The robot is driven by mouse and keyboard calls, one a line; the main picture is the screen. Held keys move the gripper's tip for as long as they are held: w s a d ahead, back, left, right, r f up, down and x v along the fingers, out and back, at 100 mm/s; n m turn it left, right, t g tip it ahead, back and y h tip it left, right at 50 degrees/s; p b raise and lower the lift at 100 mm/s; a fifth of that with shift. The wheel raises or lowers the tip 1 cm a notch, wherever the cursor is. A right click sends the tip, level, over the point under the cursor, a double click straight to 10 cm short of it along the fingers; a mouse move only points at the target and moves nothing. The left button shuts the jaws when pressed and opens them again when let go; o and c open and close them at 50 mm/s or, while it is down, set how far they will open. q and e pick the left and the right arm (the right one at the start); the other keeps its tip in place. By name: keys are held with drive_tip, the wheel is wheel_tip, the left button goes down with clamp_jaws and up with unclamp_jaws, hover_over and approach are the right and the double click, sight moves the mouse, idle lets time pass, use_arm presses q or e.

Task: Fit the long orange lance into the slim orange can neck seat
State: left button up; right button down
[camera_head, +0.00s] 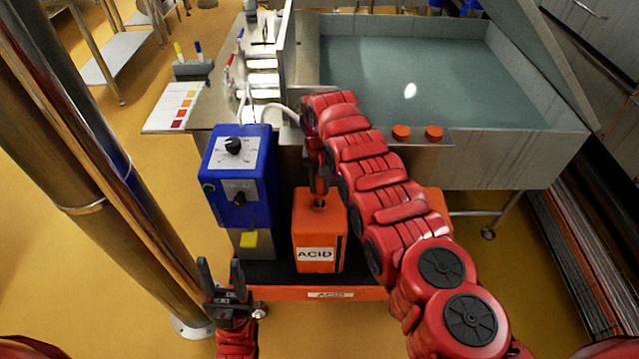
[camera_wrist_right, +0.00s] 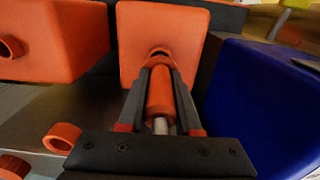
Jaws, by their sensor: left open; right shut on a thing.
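An orange can (camera_head: 305,226) labelled ACID stands upright on the low black-topped platform. Its neck (camera_wrist_right: 160,51) shows in the right wrist view. My right gripper (camera_head: 319,190) points down just above this can. It is shut on the orange lance (camera_wrist_right: 160,95), whose grey shaft (camera_wrist_right: 162,126) shows towards the palm. The lance lines up with the neck, but I cannot tell whether its end is in the neck or only over it. My left gripper (camera_head: 222,280) is open and empty at the lower left, in front of the platform.
A blue control box (camera_head: 239,180) stands close left of the can. A second orange can (camera_wrist_right: 55,40) stands to the other side, mostly behind my right arm in the head view. A steel basin (camera_head: 540,145) with two orange caps (camera_head: 401,132) on its ledge is behind.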

drive_tip(key=shift+f+b, duration=2.2)
drive_tip(key=shift+f, duration=0.15)
drive_tip(key=c, duration=0.5)
unclamp_jaws()
drive_tip(key=shift+r, duration=0.1)
drive_tip(key=shift+r+p, duration=0.4)
drive_tip(key=shift+r, duration=0.15)
wheel_tip(320, 180, up, 3)
drive_tip(key=shift+f+p, duration=0.2)
drive_tip(key=shift+p, duration=0.5)
wheel_tip(320, 180, up, 8)
drive_tip(key=shift+r+b, duration=0.1)
drive_tip(key=shift+b, duration=0.45)
wheel_tip(320, 180, up, 6)
drive_tip(key=f, duration=0.1)
hover_over(320, 192)
drive_tip(key=w, duration=0.1)
drive_tip(key=shift+w+r+p, duration=0.1)
drive_tip(key=shift+r+p, duration=0.15)
drive_tip(key=shift+p, duration=0.15)
